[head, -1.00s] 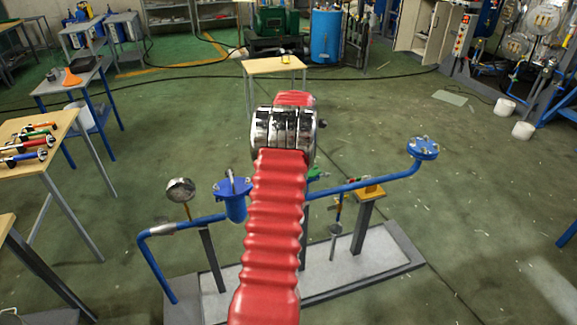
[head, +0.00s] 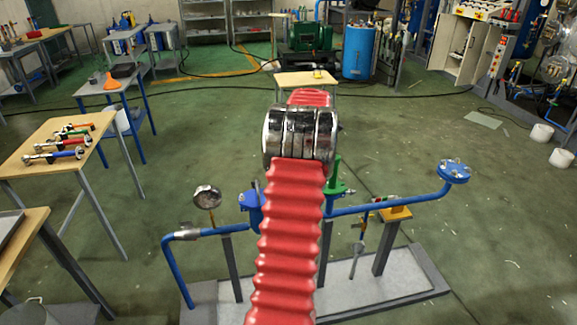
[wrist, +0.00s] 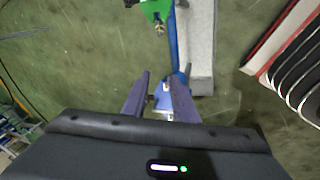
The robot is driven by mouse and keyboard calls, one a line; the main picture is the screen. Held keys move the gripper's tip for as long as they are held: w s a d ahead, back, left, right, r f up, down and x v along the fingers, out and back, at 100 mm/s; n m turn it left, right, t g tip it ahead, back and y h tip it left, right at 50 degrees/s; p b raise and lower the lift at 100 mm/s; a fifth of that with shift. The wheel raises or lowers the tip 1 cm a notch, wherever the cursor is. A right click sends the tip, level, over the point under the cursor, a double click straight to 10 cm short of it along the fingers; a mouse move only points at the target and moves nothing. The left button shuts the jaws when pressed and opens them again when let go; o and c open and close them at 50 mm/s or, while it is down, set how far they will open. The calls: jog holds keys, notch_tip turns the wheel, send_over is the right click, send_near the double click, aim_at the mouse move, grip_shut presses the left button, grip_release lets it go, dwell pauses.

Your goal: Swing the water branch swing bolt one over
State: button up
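The water branch is a blue pipe (head: 395,200) on a low stand in the head view. A blue pot (head: 254,208) on it is partly hidden behind my arm. At the pipe's right end is a round blue flange (head: 454,172) with several bolts. In the wrist view my gripper (wrist: 158,75) has its two fingers apart. A blue part (wrist: 162,99) with small metal pieces shows between and below the fingertips, partly covered by them. I cannot tell which swing bolt this is. No contact is visible. The head view hides my gripper behind my arm.
A green valve (head: 335,180) stands beside my arm, and it also shows in the wrist view (wrist: 156,8). A round gauge (head: 207,196) stands left of the pot. A table with tools (head: 58,140) is at left. Open floor lies right of the stand.

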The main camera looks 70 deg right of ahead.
jog(key=w+a+r, duration=0.5)
jog(key=w+a, duration=0.2)
jog(key=w, duration=0.1)
jog(key=w+a+r, duration=0.4)
jog(key=w+a, duration=0.4)
jog(key=w+a+r, duration=0.2)
jog(key=w+a, duration=0.1)
jog(key=a, duration=0.4)
jog(key=w+a+r+m+t, duration=0.1)
jog(key=w+a+r, duration=0.1)
jog(key=a, duration=0.5)
jog(key=w+a+r, duration=0.2)
jog(key=w+a, duration=0.1)
jog(key=a, duration=0.4)
jog(key=s+a+r+t+y, duration=0.1)
jog(key=a, duration=0.9)
jog(key=s+a+r, duration=0.1)
jog(key=s+a, duration=0.1)
jog(key=a, duration=0.8)
jog(key=s+a+f+m, duration=0.1)
jog(key=s+a+f, duration=0.1)
jog(key=s+a, duration=0.3)
jog(key=s+a+f+t+y, duration=0.1)
jog(key=s+a, duration=0.4)
jog(key=a, duration=0.5)
jog(key=shift+a+f+m, duration=0.15)
jog(key=shift+f+m, duration=0.25)
jog(key=shift+f, duration=0.15)
jog(key=shift+a, duration=0.1)
